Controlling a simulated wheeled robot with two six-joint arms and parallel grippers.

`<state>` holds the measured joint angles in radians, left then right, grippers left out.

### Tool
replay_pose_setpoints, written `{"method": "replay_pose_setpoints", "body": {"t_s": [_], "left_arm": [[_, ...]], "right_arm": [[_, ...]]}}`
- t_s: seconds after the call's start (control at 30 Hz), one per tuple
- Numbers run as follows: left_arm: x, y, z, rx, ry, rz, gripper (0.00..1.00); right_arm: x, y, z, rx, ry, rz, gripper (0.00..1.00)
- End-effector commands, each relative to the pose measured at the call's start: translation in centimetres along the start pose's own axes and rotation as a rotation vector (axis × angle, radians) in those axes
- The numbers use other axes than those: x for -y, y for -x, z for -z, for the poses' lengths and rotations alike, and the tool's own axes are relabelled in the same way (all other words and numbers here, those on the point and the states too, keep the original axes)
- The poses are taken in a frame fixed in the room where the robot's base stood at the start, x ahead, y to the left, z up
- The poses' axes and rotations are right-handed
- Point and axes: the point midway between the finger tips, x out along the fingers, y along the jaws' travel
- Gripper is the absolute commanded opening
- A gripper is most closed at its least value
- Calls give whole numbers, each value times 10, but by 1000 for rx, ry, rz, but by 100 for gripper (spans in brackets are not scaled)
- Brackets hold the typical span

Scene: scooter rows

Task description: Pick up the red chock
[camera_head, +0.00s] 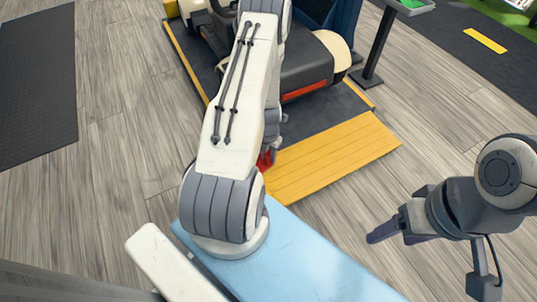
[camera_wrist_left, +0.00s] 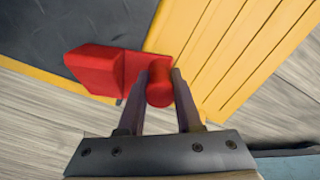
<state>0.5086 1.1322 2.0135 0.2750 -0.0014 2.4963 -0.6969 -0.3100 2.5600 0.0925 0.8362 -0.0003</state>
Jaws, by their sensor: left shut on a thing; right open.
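The red chock (camera_wrist_left: 97,68) shows in the left wrist view as a block with a rounded knob at its right end. It lies by the corner where the dark mat meets the yellow ramp. My left gripper (camera_wrist_left: 159,82) is shut on the knob, one finger on each side. In the head view only a small part of the red chock (camera_head: 264,161) shows, beside the ramp; my left arm hides the rest and most of the left gripper. My right gripper (camera_head: 394,237) is open and empty over the floor at right.
The yellow ramp (camera_head: 330,158) leads to a dark mat with a scooter (camera_head: 310,65) on it. A light blue surface (camera_head: 300,258) lies in front. A dark stand (camera_head: 380,45) is at the back right.

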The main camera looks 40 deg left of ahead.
Motion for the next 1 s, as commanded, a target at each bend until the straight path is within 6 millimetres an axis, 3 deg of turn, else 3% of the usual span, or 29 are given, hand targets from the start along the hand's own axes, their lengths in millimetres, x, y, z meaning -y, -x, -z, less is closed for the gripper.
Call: {"method": "replay_pose_setpoints", "body": {"t_s": [0.2, 0.5, 0.53, 0.6, 1.0], "left_arm": [[-4, 2, -5, 4, 3, -2, 0], [0, 0, -8, 4, -3, -2, 0], [1, 0, -8, 3, -3, -2, 41], [1, 0, -8, 3, -3, -2, 68], [-1, 5, -7, 2, 0, -1, 69]], "right_arm": [[1, 18, 1, 0, 0, 0, 69], [1, 17, 1, 0, 0, 0, 69], [1, 17, 1, 0, 0, 0, 69], [1, 17, 1, 0, 0, 0, 69], [2, 22, 1, 0, 0, 0, 69]]}}
